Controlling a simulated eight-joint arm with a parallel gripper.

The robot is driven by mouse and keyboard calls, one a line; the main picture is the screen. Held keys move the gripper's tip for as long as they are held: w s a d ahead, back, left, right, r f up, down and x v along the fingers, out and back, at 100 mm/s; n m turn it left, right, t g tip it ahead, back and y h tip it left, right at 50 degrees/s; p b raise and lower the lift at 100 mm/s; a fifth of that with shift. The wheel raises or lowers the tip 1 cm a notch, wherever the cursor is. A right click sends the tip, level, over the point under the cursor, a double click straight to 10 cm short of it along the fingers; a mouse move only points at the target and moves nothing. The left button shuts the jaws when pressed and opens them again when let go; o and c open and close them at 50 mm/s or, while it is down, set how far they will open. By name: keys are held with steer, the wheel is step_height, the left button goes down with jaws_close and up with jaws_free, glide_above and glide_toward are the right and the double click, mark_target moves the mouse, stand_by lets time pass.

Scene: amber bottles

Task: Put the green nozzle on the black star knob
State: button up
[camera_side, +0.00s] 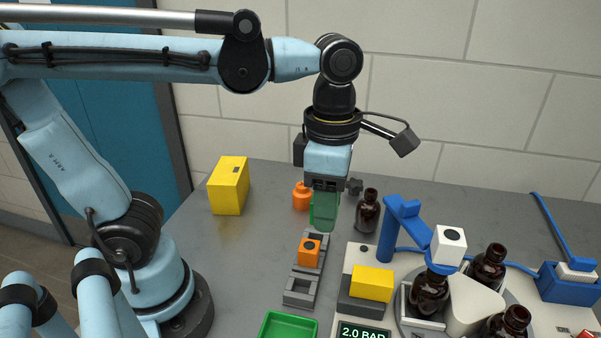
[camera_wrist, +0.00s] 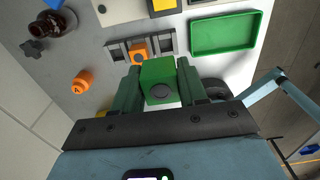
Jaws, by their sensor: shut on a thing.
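The green nozzle (camera_wrist: 158,76) is a green block with a dark round spot on the face toward the wrist camera. My gripper (camera_wrist: 160,84) is shut on it, one dark green finger on each side. In the side view my gripper (camera_side: 324,212) hangs fingers down above the table; the nozzle is hard to tell from the fingers there. The black star knob (camera_side: 355,187) lies on the table behind and right of my gripper. It also shows at the far left of the wrist view (camera_wrist: 33,48), apart from the nozzle.
An orange bottle (camera_side: 302,197) and an amber bottle (camera_side: 368,212) stand near the knob. An orange block (camera_side: 308,252) sits in a grey holder (camera_side: 300,291) below my gripper. A green tray (camera_side: 288,326), yellow box (camera_side: 229,186) and blue post (camera_side: 389,231) stand around.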

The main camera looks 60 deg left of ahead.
step_height(320, 180, up, 3)
steer(key=shift+r, duration=0.1)
steer(key=w+a+r, duration=0.2)
steer(key=w+a, duration=0.2)
steer(key=w, duration=0.9)
glide_above(357, 183)
step_height(357, 183, down, 14)
steer(key=shift+f, duration=2.1)
steer(key=shift+f, duration=0.1)
steer(key=o, duration=1)
steer(key=shift+o, duration=0.2)
